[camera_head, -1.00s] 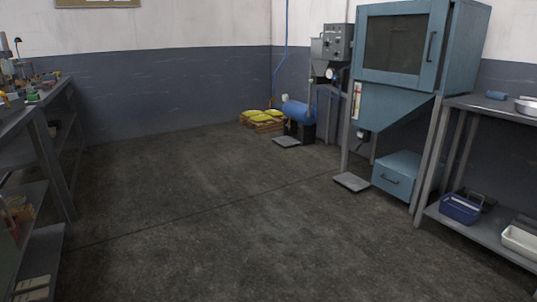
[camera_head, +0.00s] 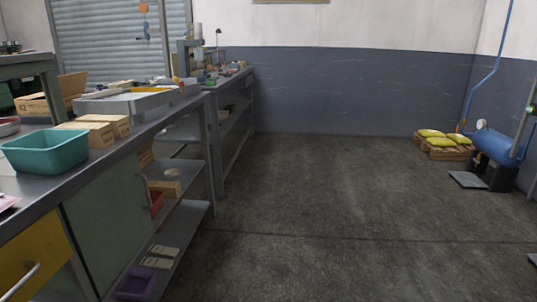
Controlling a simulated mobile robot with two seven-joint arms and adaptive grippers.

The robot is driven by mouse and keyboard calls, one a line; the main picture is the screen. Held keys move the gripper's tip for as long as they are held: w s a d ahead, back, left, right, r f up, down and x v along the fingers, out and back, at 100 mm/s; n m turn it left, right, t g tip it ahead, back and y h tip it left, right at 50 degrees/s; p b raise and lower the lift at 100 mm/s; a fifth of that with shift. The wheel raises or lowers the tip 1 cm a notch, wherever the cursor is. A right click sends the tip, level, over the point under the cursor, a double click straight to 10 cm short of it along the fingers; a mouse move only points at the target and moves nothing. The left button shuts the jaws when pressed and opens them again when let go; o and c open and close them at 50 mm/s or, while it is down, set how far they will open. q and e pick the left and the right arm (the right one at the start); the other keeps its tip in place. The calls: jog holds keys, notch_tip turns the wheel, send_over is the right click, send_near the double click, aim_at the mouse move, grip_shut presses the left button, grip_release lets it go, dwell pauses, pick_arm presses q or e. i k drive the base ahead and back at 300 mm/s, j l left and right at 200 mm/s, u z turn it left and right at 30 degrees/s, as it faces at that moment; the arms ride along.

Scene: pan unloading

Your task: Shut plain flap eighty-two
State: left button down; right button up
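No flap with a readable number eighty-two shows in the head view. A plain grey-green door panel (camera_head: 112,222) sits under the left workbench, with a small handle near its right edge. I cannot tell whether it is closed or ajar. To its left is a yellow front (camera_head: 35,252) with a pale bar handle, cut off by the picture's left edge. Neither of my grippers is in view.
The left workbench (camera_head: 22,200) carries a teal tub (camera_head: 45,152), cardboard boxes (camera_head: 104,125) and a grey tray (camera_head: 126,104). Open shelves stand beside the door panel. The concrete floor (camera_head: 330,215) is clear through the middle. A blue tank (camera_head: 493,147) and yellow sacks (camera_head: 437,135) are at the right.

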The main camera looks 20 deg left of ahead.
aim_at(72, 83)
jog(key=i+u, duration=0.15)
jog(key=u, duration=0.25)
jog(key=i+u, duration=0.15)
jog(key=u, duration=0.25)
jog(key=i+u, duration=0.15)
jog(key=u, duration=0.25)
jog(key=i+u, duration=0.15)
jog(key=u, duration=0.25)
jog(key=i+l+u, duration=0.1)
jog(key=u, duration=0.35)
jog(key=l+u, duration=0.25)
jog(key=k+l+u, duration=0.25)
jog(key=l, duration=0.15)
jog(key=l+u, duration=0.25)
jog(key=k+l+u, duration=0.1)
jog(key=l, duration=0.25)
jog(key=k+l, duration=0.2)
jog(key=l, duration=0.15)
jog(key=k+l+u, duration=0.15)
jog(key=l, duration=0.2)
